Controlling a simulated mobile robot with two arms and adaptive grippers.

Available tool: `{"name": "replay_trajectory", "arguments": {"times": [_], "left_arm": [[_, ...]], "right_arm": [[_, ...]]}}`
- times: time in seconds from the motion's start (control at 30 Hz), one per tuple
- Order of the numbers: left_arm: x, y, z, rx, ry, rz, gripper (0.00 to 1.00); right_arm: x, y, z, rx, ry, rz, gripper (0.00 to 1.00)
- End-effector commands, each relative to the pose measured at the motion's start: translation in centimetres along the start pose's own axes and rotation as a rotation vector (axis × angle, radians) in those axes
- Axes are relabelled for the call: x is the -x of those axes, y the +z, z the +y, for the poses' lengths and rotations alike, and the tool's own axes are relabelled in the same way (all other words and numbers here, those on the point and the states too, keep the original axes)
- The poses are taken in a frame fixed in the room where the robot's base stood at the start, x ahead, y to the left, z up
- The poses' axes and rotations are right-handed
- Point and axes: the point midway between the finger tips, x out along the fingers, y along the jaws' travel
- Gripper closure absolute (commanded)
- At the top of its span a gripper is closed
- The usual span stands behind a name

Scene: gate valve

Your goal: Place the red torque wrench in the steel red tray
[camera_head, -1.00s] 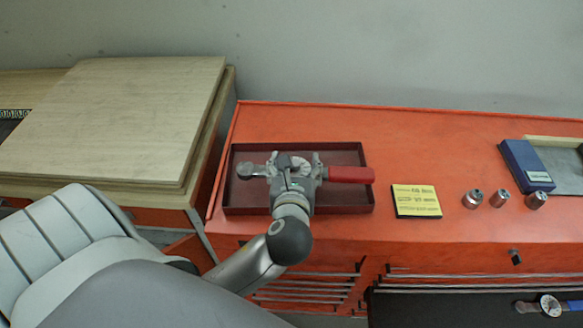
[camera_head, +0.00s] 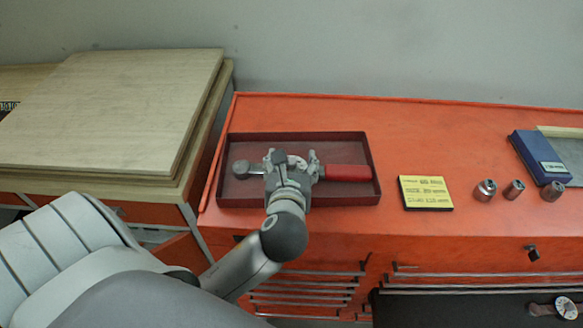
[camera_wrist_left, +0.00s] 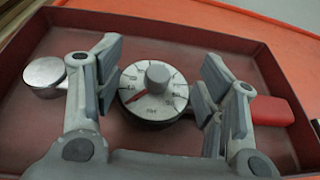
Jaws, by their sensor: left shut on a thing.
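The torque wrench has a red handle (camera_head: 347,173), a round dial (camera_wrist_left: 154,92) with a red needle, and a round metal head (camera_wrist_left: 44,74) at its left end. It lies lengthwise within the walls of the dark red tray (camera_head: 345,198), low near the floor; whether it touches the floor is unclear. My left gripper (camera_head: 291,160) is over the tray, shut on the wrench at the dial. In the left wrist view its fingers (camera_wrist_left: 163,62) stand on either side of the dial. The right gripper is not in view.
The tray sits on an orange cabinet top (camera_head: 420,130). To its right are a yellow label block (camera_head: 425,192), metal sockets (camera_head: 485,190) and a blue box (camera_head: 538,158). Wooden boards (camera_head: 110,110) stand left. The cabinet top behind the tray is clear.

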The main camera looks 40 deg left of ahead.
Motion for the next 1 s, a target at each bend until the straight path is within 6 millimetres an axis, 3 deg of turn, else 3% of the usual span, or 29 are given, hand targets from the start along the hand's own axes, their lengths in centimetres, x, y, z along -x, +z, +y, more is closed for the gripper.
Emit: {"name": "replay_trajectory", "arguments": {"times": [0.07, 0.1, 0.6, 1.0], "left_arm": [[0.05, -0.3, -0.08, 0.009, -0.001, 0.011, 1.0], [0.0, -0.69, -0.07, 0.005, 0.0, 0.02, 0.78], [0.01, -1.0, -0.07, -0.001, 0.001, 0.027, 0.14], [0.04, -0.53, -0.06, 0.003, 0.0, 0.016, 0.11]], "right_arm": [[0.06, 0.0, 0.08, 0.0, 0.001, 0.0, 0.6], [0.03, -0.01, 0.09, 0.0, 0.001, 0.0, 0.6], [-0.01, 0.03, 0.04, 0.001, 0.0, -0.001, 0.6], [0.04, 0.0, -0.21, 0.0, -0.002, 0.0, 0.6]]}}
